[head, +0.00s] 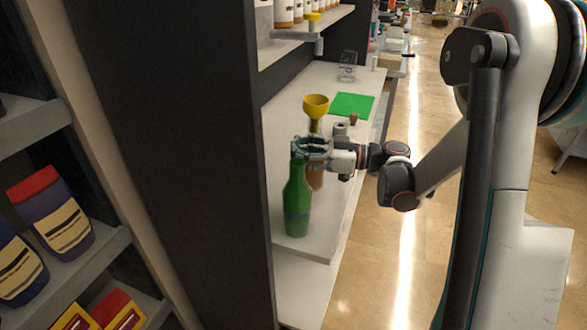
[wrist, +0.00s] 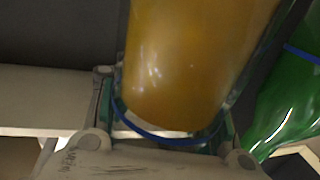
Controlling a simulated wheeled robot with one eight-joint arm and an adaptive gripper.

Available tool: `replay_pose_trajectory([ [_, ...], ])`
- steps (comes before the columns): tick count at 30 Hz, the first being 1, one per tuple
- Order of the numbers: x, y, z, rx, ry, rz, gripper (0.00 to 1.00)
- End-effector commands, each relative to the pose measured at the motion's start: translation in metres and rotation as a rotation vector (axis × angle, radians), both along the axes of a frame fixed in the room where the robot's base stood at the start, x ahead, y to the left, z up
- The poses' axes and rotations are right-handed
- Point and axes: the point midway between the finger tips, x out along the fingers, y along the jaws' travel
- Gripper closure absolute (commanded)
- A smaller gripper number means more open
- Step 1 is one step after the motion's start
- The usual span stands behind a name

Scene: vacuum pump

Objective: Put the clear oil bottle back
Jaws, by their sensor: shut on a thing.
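The clear oil bottle (head: 316,180) holds amber oil and stands roughly upright behind the green bottle. My gripper (head: 312,146) is shut around it, with a finger on each side. In the wrist view, the clear bottle (wrist: 190,60) fills the middle, between the fingers of my gripper (wrist: 168,125). The gripper hides part of the bottle in the head view. I cannot tell whether its base touches the white shelf (head: 325,222).
A green bottle (head: 297,205) stands close in front of the clear one; it also shows at the right in the wrist view (wrist: 290,100). A yellow funnel (head: 316,104) shows directly above the gripper. A green mat (head: 352,104) lies behind. A dark panel (head: 175,120) borders the left.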

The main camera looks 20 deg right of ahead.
Motion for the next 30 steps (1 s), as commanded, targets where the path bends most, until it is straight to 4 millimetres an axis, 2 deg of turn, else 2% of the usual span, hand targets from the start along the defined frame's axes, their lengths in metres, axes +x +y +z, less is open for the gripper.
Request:
replay_pose_trajectory([
  [9, 0.000, 0.000, -0.040, 0.001, 0.000, 0.000, 1.00],
  [21, 0.000, 0.000, -0.045, 0.001, 0.000, 0.000, 1.00],
  [22, 0.000, 0.000, -0.044, 0.000, 0.000, 0.000, 0.62],
  [24, 0.000, 0.000, -0.044, 0.000, 0.000, 0.000, 0.46],
  [26, 0.000, 0.000, -0.044, 0.000, 0.000, 0.000, 0.33],
  [30, 0.000, 0.000, -0.044, 0.000, 0.000, 0.000, 0.32],
])
